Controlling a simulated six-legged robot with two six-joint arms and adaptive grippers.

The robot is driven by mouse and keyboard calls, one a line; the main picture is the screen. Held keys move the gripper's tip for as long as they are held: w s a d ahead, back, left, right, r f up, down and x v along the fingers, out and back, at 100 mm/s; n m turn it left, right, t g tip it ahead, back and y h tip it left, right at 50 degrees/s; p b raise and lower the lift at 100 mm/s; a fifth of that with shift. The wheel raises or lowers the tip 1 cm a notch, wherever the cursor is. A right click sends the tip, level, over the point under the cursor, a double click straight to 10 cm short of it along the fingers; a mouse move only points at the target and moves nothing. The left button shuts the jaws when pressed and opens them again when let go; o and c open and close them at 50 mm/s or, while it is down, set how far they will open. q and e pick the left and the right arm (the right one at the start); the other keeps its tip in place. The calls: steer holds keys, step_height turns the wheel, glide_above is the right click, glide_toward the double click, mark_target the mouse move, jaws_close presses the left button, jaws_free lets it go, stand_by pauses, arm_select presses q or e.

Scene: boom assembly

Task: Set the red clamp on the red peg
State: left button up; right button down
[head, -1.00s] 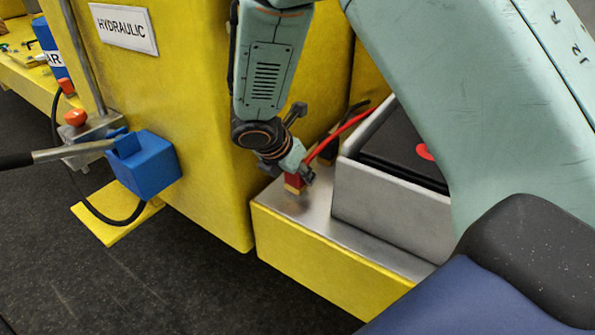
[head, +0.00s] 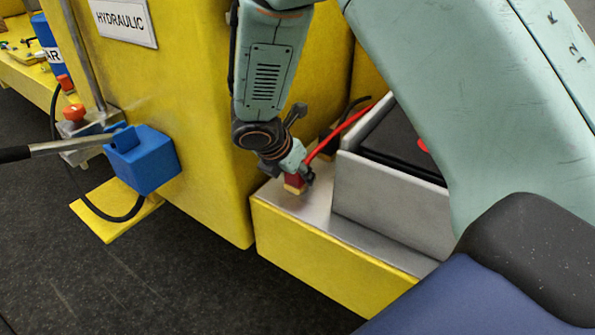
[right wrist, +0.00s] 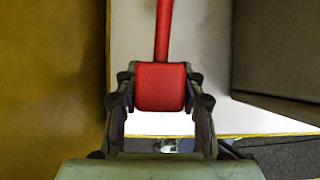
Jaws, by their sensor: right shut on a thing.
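The red clamp (right wrist: 160,87) sits between the two fingers of my right gripper (right wrist: 160,105) in the right wrist view, with a red cable (right wrist: 164,30) running from it. In the head view my right gripper (head: 298,172) is shut on the red clamp (head: 294,180), low over the metal shelf. A small tan piece shows at the clamp's lower end. The cable (head: 335,137) curves up and to the right towards the battery tray. The red peg cannot be made out. A red spot (head: 422,145) on the black battery is partly hidden by my arm. My left gripper is not seen.
A grey tray (head: 385,200) holds the black battery (head: 400,150) right of the gripper. The metal shelf top (head: 315,215) has a yellow front. A yellow cabinet wall rises left of my arm. A blue box (head: 150,165) with a lever stands farther left.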

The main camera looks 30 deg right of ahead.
steer(key=shift+f, duration=0.1)
steer(key=c, duration=0.7)
jaws_free()
steer(key=shift+v, duration=3.75)
steer(key=shift+a, duration=0.1)
